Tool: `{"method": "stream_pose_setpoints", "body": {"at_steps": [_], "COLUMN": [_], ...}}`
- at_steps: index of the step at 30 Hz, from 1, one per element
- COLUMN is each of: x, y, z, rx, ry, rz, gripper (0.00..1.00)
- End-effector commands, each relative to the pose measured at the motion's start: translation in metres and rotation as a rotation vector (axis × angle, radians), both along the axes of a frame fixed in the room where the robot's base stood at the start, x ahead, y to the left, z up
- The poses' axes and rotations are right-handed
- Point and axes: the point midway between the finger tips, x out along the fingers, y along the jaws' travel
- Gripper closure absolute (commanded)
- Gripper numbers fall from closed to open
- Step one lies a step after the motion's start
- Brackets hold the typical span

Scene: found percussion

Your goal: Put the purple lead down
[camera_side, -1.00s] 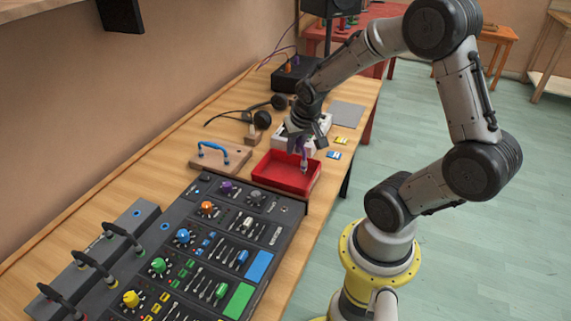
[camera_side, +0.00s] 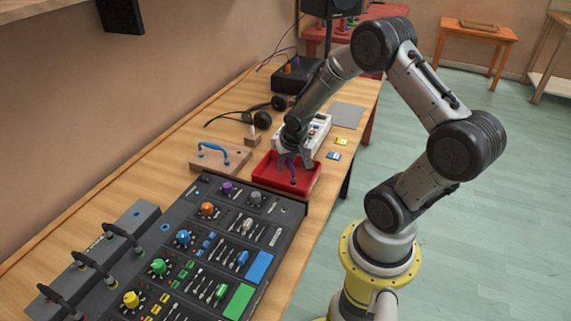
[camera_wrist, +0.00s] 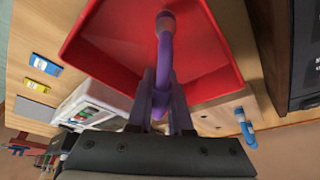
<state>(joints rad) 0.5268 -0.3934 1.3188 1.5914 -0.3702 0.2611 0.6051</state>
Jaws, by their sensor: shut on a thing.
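The purple lead (camera_side: 291,164) is a short, curved cable with a grey end, held in my gripper (camera_side: 292,158). My gripper is shut on it and points down into the red tray (camera_side: 270,179) on the wooden table. In the wrist view the purple lead (camera_wrist: 166,60) runs out from between the two fingers (camera_wrist: 160,95), over the red tray floor (camera_wrist: 110,45). I cannot tell whether the lead touches the tray floor.
A mixer (camera_side: 225,235) with coloured knobs lies in front of the tray. A wooden board with a blue handle (camera_side: 213,150) lies to its left. A white box (camera_side: 318,128) stands just behind the tray. Yellow and blue cards (camera_side: 334,155) lie to the right.

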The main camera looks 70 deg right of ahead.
Motion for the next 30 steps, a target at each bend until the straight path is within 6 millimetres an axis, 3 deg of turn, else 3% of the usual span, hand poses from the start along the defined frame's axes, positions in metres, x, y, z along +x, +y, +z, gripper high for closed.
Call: {"method": "stream_pose_setpoints", "body": {"at_steps": [5, 6, 10, 22, 30], "x": [0.000, 0.000, 0.000, 0.000, -0.012], "y": [0.000, 0.000, 0.000, 0.001, 0.013], "z": [-0.004, -0.003, -0.003, 0.003, 0.047], "rx": [0.000, -0.001, 0.000, 0.000, -0.003], "ry": [0.000, 0.000, 0.000, -0.001, -0.006], "rz": [0.001, 0.001, 0.001, -0.001, 0.000], "gripper": [1.00, 0.77, 0.53, 0.52, 0.52]}}
